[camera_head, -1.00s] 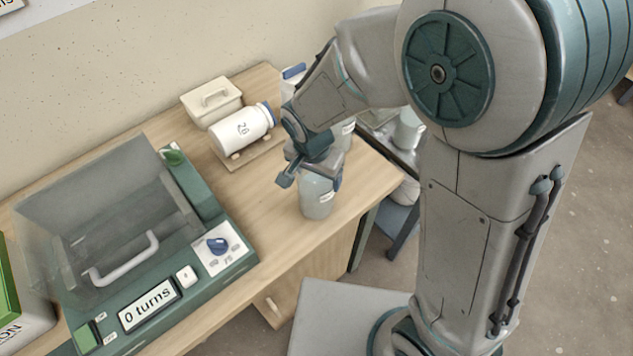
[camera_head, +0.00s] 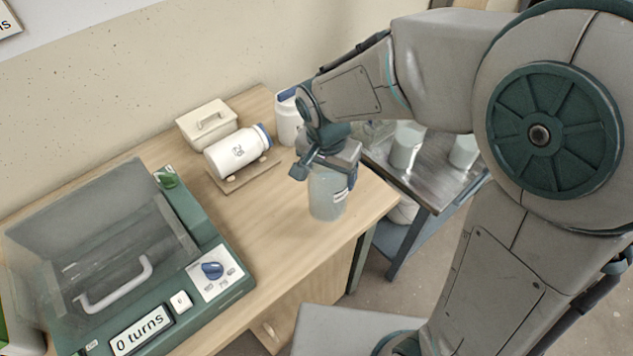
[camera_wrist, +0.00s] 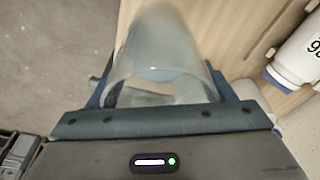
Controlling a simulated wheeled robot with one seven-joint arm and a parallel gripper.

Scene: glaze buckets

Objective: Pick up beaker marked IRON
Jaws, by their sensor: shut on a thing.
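A clear beaker (camera_head: 326,199) with greyish contents and a small white label stands upright at the right end of the wooden table. The label's writing is too small to read. My gripper (camera_head: 325,172) is shut on the beaker's upper part from above. In the wrist view the beaker (camera_wrist: 165,50) sits between the fingers of my gripper (camera_wrist: 160,95). I cannot tell whether its base touches the table.
A white jar (camera_head: 238,152) lies on a small wooden rack, beside a lidded box (camera_head: 207,124). Another white jar (camera_head: 288,118) stands behind my gripper. A green machine (camera_head: 200,215) with a clear cover fills the left. A metal cart (camera_head: 430,185) at right holds more beakers (camera_head: 407,145).

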